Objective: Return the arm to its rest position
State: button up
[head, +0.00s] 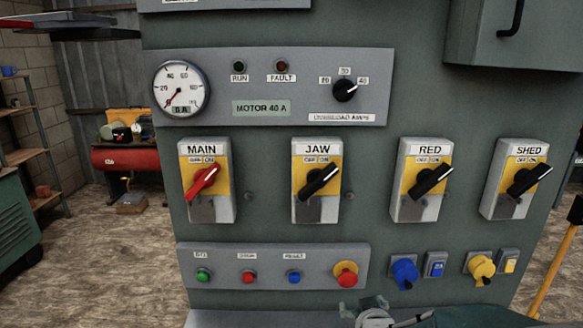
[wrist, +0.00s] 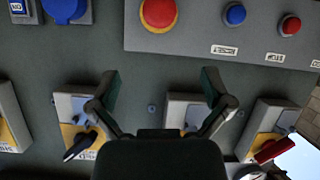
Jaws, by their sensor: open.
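My gripper (wrist: 160,92) is open in the wrist view, its two fingers spread with nothing between them. It faces the grey-green control panel (head: 385,85), and the wrist picture is upside down relative to the head view. The JAW switch (wrist: 183,110) is partly hidden behind the gripper. The RED switch (wrist: 85,125) is to its left and the red-handled MAIN switch (wrist: 272,145) to its right. In the head view, only a small part of my arm shows at the bottom edge, right of centre. Whether the fingers touch the panel cannot be told.
In the head view, the MAIN (head: 206,180), JAW (head: 318,180), RED (head: 424,180) and SHED (head: 515,180) handles all tilt up to the right. A button strip (head: 220,255) with a red-yellow emergency stop (head: 346,274) sits below. Blue (head: 404,272) and yellow (head: 481,267) plugs protrude at right.

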jog(key=s+r+m+g, duration=0.1)
jog(key=s+r+g, duration=0.2)
jog(key=s, duration=0.8)
jog(key=s+r+g, duration=0.4)
jog(key=s+r, duration=0.2)
jog(key=s, duration=0.6)
jog(key=shift+r+m+g, duration=0.3)
jog(key=shift+m, duration=0.1)
dwell(1.4)
